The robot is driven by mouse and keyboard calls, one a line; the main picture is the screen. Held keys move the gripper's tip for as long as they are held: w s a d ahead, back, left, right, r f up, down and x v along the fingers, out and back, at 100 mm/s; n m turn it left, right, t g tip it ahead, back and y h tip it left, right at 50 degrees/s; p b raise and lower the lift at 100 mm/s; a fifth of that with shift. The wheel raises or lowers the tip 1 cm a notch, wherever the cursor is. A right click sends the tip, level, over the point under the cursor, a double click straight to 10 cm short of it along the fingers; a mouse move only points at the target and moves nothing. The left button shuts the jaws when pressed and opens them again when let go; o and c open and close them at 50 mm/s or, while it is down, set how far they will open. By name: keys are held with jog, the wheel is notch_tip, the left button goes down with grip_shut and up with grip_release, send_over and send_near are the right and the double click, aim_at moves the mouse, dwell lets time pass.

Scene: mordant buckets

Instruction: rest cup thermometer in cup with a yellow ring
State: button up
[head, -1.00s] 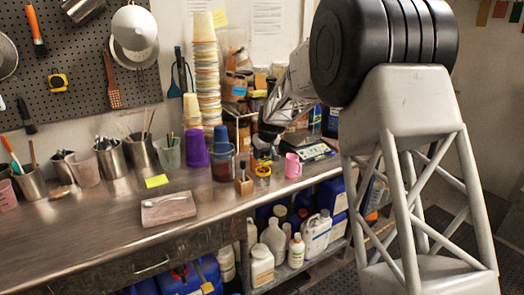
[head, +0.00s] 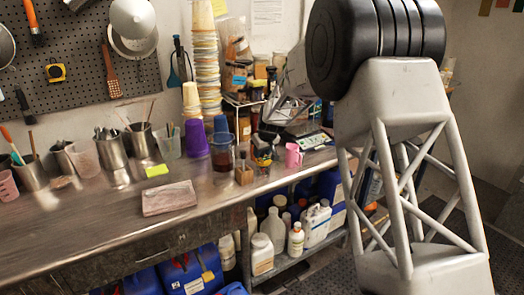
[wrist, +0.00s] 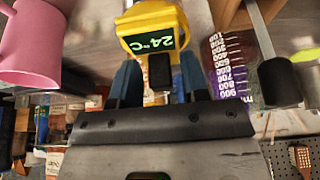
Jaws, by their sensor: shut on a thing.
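The cup thermometer (wrist: 155,38) has a yellow body and a lit display reading 24 °C. It is between the blue fingers of my gripper (wrist: 158,85) in the wrist view, which is shut on it. In the head view my gripper (head: 264,146) is low over the bench, between the wooden block and the pink mug. A little yellow shows beneath it there; I cannot tell whether it is the thermometer or a ring on a cup. The cup with a yellow ring is not clearly made out in either current view. The thermometer's lower end is hidden.
A pink mug (head: 293,156) stands close right of my gripper. A wooden block (head: 243,175) and a graduated beaker (head: 222,160) stand close left. A purple cup stack (head: 194,140) is farther left. The bench front around the stone slab (head: 168,198) is largely clear.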

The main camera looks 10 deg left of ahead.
dwell(0.3)
jog(key=o, duration=1)
jog(key=shift+v, duration=3.9)
jog(key=shift+d, duration=0.1)
